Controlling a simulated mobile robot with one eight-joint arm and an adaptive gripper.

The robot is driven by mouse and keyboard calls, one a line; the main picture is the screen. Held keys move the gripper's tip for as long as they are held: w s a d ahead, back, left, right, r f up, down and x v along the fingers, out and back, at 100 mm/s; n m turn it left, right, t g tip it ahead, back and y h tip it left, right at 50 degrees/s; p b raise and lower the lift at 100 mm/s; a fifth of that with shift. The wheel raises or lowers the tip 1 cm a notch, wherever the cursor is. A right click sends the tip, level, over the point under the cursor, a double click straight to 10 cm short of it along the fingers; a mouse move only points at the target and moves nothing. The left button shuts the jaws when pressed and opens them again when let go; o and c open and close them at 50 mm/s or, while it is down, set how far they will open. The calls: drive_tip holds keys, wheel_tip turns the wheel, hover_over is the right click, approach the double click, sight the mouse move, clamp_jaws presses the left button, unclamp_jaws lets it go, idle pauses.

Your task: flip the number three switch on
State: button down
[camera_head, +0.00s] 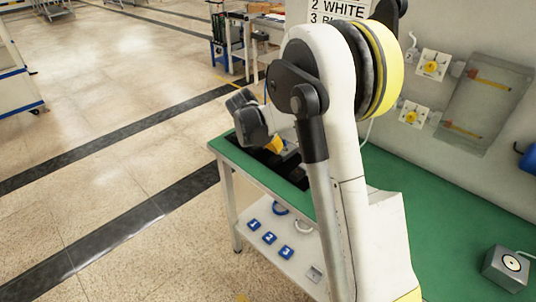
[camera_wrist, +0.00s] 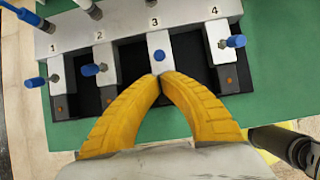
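In the wrist view a white switch panel (camera_wrist: 128,14) carries positions marked 1 to 4. The number three switch (camera_wrist: 158,56) has a blue tip seen nearly end-on, on a white plate under the 3. Switches one (camera_wrist: 35,82), two (camera_wrist: 90,70) and four (camera_wrist: 236,42) have blue-tipped levers. My gripper (camera_wrist: 163,75) has yellow fingers with tips together, just below the number three tip in the picture; contact cannot be told. Nothing shows between them. In the head view my gripper (camera_head: 275,145) is low over the bench's far end, and my arm hides much of the panel.
The green bench (camera_head: 460,225) has clear room at right, with a grey button box (camera_head: 507,268) near its edge. Numbered blue blocks (camera_head: 269,238) lie on the lower shelf. Yellow-knobbed wall switches (camera_head: 431,66) are behind.

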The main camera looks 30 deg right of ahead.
drive_tip(key=shift+w+d+r, duration=0.1)
drive_tip(key=shift+w+d, duration=0.05)
drive_tip(key=shift+d, duration=0.1)
drive_tip(key=shift+d+r, duration=0.1)
drive_tip(key=shift+r, duration=0.1)
